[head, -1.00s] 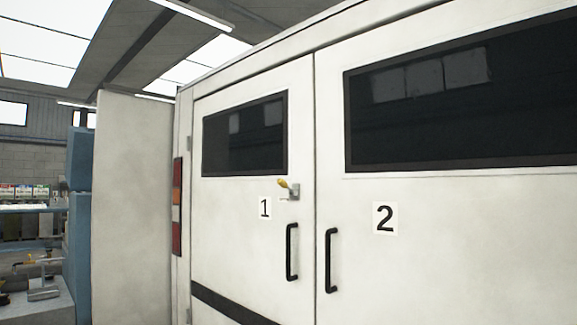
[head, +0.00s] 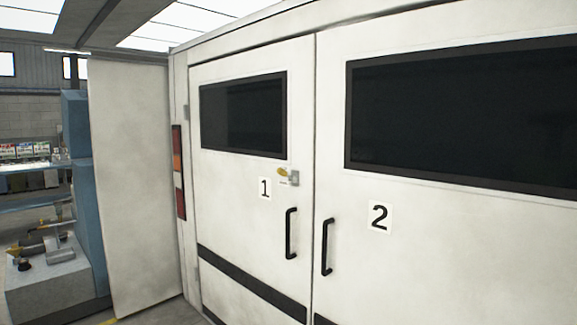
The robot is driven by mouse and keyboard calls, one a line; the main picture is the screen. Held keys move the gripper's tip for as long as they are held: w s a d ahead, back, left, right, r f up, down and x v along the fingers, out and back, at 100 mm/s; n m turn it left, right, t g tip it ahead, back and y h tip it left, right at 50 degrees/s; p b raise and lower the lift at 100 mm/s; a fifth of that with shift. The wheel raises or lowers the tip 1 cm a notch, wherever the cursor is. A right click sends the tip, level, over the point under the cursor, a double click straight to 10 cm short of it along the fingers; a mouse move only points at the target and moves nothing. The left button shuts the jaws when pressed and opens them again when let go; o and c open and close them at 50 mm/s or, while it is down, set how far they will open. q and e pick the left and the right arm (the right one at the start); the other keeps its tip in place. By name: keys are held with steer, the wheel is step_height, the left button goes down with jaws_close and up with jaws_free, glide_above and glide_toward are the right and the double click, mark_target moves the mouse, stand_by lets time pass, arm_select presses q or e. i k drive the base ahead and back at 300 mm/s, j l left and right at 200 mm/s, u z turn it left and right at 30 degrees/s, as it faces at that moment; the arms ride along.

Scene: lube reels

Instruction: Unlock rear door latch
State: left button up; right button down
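The rear door latch (head: 289,177) is a small grey metal piece with a yellow handle. It sits on the left rear door (head: 235,215), near that door's right edge and just below its window. The yellow handle points to the left, close to level. The left door bears the label 1 and a black vertical pull handle (head: 291,233) below the latch. The right rear door (head: 450,250) bears the label 2 and its own black pull handle (head: 327,247). Both doors look closed, with a thin seam between them. Neither of my grippers shows in the head view.
A pale upright panel (head: 130,190) stands left of the vehicle, beside its red and orange tail light (head: 178,172). Further left are a blue cabinet (head: 85,190) and a grey bench (head: 50,285) with tools. Nothing stands in view in front of the doors.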

mark_target(283, 173)
steer(key=i+j+u, duration=0.1)
steer(key=i, duration=0.9)
steer(key=i+j+u, duration=0.15)
steer(key=i, duration=0.85)
steer(key=j, duration=0.1)
